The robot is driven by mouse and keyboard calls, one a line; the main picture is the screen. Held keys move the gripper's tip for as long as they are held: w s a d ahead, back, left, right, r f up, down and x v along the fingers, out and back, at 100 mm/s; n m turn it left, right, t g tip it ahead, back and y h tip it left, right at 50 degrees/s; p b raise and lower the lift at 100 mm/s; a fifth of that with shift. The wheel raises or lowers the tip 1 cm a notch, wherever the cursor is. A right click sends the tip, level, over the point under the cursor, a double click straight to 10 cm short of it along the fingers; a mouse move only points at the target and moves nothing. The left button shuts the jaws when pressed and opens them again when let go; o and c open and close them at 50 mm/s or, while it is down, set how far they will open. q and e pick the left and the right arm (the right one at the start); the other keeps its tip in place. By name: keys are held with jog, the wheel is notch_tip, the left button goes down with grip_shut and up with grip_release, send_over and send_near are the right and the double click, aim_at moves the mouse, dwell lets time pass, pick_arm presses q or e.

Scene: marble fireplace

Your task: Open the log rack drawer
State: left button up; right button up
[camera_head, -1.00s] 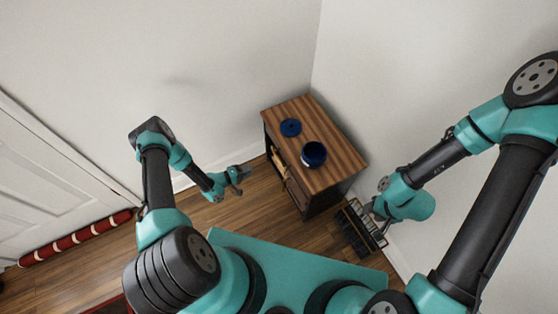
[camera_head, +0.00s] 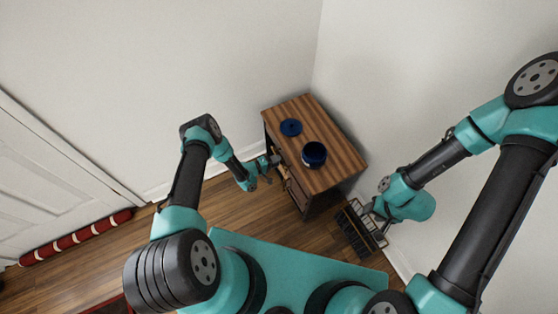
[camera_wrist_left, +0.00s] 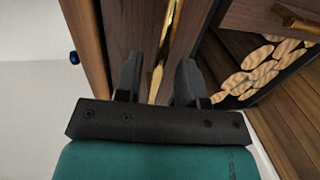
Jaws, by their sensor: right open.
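The log rack (camera_head: 318,172) is a wooden cabinet in the corner with a striped brown top. In the left wrist view it fills the top, with a wooden drawer front (camera_wrist_left: 118,30) and a long brass handle (camera_wrist_left: 168,40). My left gripper (camera_head: 268,168) is at the cabinet's left-facing front. In the left wrist view its two fingers (camera_wrist_left: 158,78) are apart, with the handle running between them; contact cannot be told. A second brass handle (camera_wrist_left: 297,18) sits on another wooden front, beside stacked logs (camera_wrist_left: 260,62). My right gripper (camera_head: 375,212) is open, right of the cabinet.
A black wire rack (camera_head: 358,230) is beside my right gripper. A red and white roll (camera_head: 75,238) lies by the door (camera_head: 50,185). The wood floor (camera_head: 235,215) before the cabinet is clear.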

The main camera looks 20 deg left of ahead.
pick_arm(q)
jog(key=shift+x, duration=1.05)
grip_shut()
